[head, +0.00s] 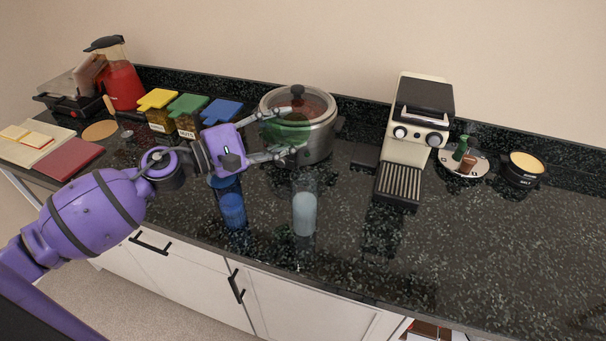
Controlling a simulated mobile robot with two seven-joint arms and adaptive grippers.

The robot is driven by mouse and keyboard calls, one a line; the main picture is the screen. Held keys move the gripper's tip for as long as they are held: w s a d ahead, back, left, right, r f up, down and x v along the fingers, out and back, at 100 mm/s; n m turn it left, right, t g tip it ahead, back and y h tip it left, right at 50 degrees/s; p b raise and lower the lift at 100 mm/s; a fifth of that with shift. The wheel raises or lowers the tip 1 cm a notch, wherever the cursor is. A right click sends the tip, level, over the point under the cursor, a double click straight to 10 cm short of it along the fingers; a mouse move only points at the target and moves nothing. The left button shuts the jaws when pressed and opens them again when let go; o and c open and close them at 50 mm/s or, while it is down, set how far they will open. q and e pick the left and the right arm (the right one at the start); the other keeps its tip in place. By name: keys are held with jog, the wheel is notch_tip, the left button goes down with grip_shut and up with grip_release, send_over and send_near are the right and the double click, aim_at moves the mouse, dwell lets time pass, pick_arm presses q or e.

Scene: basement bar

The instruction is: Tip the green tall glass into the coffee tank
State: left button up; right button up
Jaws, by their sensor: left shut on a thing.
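My left gripper (290,128) is shut on the green tall glass (286,133), a see-through green glass. It holds the glass in front of the steel pot, above the counter. The glass's exact tilt and its contents are hard to make out against the pot. The cream and black coffee machine (407,151) stands to the right of the gripper, apart from it. It has a black top (427,97) and a ribbed drip tray in front. I cannot make out the coffee tank as a separate part. My right gripper is not in view.
A blue glass (232,208) and a pale blue glass (304,213) stand below the gripper. The steel pot (314,142) stands behind it. Lidded jars (187,122), a red blender (122,87) and boards lie left. A plate (480,163) and black bowl (523,172) are right. The front right counter is clear.

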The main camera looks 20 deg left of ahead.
pick_arm(q)
jog(key=shift+d+r+n, duration=0.1)
jog(key=shift+n, duration=0.6)
jog(key=shift+f+n, duration=0.25)
jog(key=shift+n, duration=0.35)
jog(key=shift+r+n+p, duration=0.45)
jog(key=shift+n, duration=0.25)
jog(key=shift+w+a+r+n, duration=0.2)
jog(key=shift+a+n, duration=0.05)
jog(key=shift+n, duration=0.25)
jog(key=n, duration=0.1)
jog(key=f+n, duration=0.1)
jog(key=shift+w+a+f+n, duration=0.15)
jog(key=shift+w+a+n, duration=0.25)
jog(key=shift+w+a+r+n+p, duration=0.15)
jog(key=shift+r+n+p, duration=0.15)
jog(key=shift+r+n, duration=0.2)
jog(key=shift+w+a+n, duration=0.1)
jog(key=shift+n, duration=0.3)
jog(key=shift+w+a+f+n, duration=0.1)
jog(key=shift+f+n, duration=0.35)
jog(key=shift+n, duration=0.25)
jog(key=shift+r, duration=0.1)
notch_tip(320, 180, up, 6)
jog(key=shift+f, duration=0.15)
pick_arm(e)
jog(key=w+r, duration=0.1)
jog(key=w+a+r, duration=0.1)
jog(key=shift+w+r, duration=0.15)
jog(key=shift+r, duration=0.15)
